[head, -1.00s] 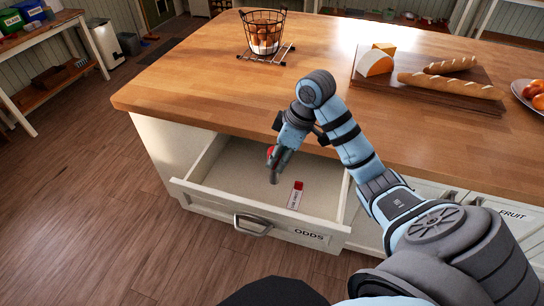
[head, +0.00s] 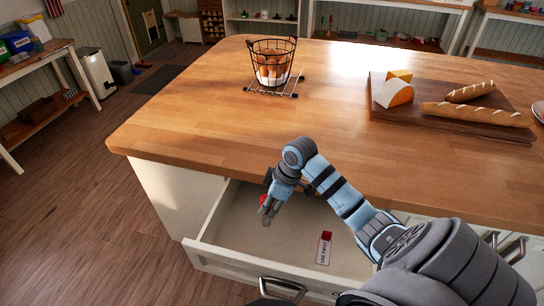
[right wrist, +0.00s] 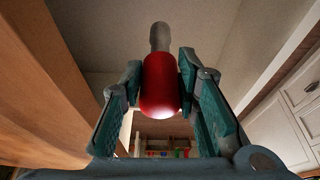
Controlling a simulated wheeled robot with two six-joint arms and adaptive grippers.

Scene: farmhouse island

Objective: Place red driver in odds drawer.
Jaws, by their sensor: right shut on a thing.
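The red driver (right wrist: 160,88) has a red handle and a grey end. My right gripper (right wrist: 168,72) is shut on its handle, with one finger on each side. In the head view my right gripper (head: 270,207) hangs over the left part of the open drawer (head: 300,214), and a bit of the red handle (head: 264,199) shows beside the fingers. I cannot tell whether the driver touches the drawer floor. The drawer's front label is out of view now. My left gripper is not in view.
A white card with a red end (head: 325,249) lies in the drawer, right of my gripper. The wooden island top (head: 220,130) overhangs the drawer's back. A wire egg basket (head: 271,65) and a bread board (head: 440,119) stand on it. The drawer floor is otherwise largely clear.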

